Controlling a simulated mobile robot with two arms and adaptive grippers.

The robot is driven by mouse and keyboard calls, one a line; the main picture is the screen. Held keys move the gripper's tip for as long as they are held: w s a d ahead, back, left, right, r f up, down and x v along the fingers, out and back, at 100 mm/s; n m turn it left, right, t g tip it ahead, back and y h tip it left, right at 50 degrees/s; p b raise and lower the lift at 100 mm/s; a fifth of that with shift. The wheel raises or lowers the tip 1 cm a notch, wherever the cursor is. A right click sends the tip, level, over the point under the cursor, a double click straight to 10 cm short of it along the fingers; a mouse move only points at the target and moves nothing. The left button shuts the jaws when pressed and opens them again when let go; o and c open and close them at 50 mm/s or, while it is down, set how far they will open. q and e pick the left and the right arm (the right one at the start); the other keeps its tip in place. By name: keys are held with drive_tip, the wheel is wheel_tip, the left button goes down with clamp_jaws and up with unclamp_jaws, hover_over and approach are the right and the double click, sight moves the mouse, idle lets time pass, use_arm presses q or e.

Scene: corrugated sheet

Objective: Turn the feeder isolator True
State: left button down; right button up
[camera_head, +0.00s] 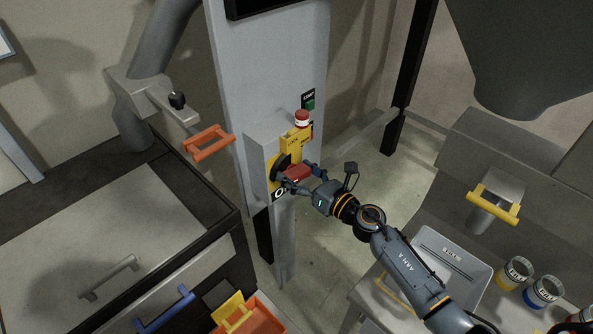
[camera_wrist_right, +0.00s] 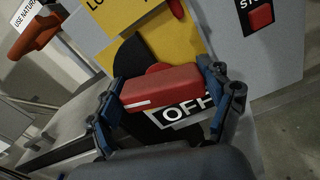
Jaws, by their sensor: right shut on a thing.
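The feeder isolator is a red handle (camera_head: 297,173) on a black disc (camera_head: 281,166) over a yellow plate (camera_head: 274,183), on the grey box of the column. In the right wrist view, the red handle (camera_wrist_right: 160,88) lies across the picture between my fingers, slightly tilted, just above a white-on-black OFF label (camera_wrist_right: 184,111). My right gripper (camera_head: 304,178) reaches in from the lower right and is shut on the handle, with one blue-padded finger (camera_wrist_right: 108,112) at each end. The fingers hide part of the disc. My left gripper does not show.
An orange handle (camera_head: 208,143) sticks out to the left. Drawers (camera_head: 190,272) stand lower left, and a bench with several tins (camera_head: 543,291) lower right.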

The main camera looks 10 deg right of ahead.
drive_tip(key=m+p, duration=0.1)
drive_tip(key=m, duration=0.6)
drive_tip(key=shift+w+d+p, duration=0.1)
drive_tip(key=shift+d+p, duration=0.05)
drive_tip(key=shift+p, duration=0.2)
drive_tip(key=m+p, duration=0.1)
drive_tip(key=m, duration=0.3)
drive_tip(key=shift+f, duration=0.15)
drive_tip(key=shift+f+m+p, duration=0.15)
drive_tip(key=shift+m+p, duration=0.2)
drive_tip(key=shift+m, duration=1.35)
drive_tip(key=o, duration=1.1)
drive_tip(key=shift+d, duration=0.1)
drive_tip(key=v, duration=1.2)
drive_tip(key=shift+f, duration=0.1)
